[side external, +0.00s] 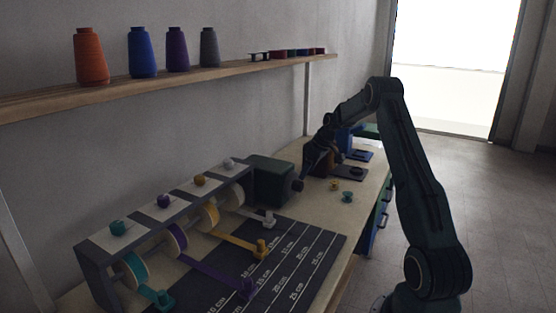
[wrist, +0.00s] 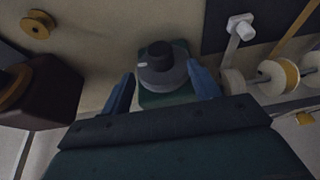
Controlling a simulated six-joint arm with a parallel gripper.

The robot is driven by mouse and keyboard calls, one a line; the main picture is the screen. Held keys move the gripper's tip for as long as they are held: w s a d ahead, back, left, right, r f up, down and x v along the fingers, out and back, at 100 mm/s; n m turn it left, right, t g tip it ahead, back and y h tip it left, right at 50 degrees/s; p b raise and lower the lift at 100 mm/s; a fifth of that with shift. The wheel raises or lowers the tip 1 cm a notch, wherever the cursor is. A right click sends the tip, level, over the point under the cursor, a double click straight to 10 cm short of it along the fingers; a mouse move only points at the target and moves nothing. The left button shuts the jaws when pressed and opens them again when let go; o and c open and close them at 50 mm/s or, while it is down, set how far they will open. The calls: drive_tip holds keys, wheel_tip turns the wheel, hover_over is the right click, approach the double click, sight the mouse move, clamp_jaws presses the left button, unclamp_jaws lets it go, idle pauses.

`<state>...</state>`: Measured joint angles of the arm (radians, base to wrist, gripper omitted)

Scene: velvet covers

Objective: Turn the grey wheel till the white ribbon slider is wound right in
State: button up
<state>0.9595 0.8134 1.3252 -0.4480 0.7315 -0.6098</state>
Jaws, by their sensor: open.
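The grey wheel (wrist: 163,76) sits on the end of a dark green box (side external: 268,180), with a darker hub and a pale mark on its left. My gripper (wrist: 161,72) is open, its two blue fingers on either side of the wheel; I cannot tell whether either touches it. In the side external view my gripper (side external: 303,176) is at the wheel end of the box. The white slider (side external: 269,218) lies on the mat, a short white ribbon from its spool (side external: 233,195). The slider also shows in the wrist view (wrist: 240,26).
The rack (side external: 90,262) holds spools with yellow, purple and teal ribbons, each with its slider, over a dark ruled mat (side external: 318,240). Small yellow and green spools (side external: 347,196) lie on the table beyond. A brown block (wrist: 42,95) stands left in the wrist view.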

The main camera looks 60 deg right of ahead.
sight(301, 182)
drive_tip(key=shift+x, duration=3.45)
drive_tip(key=c, duration=1)
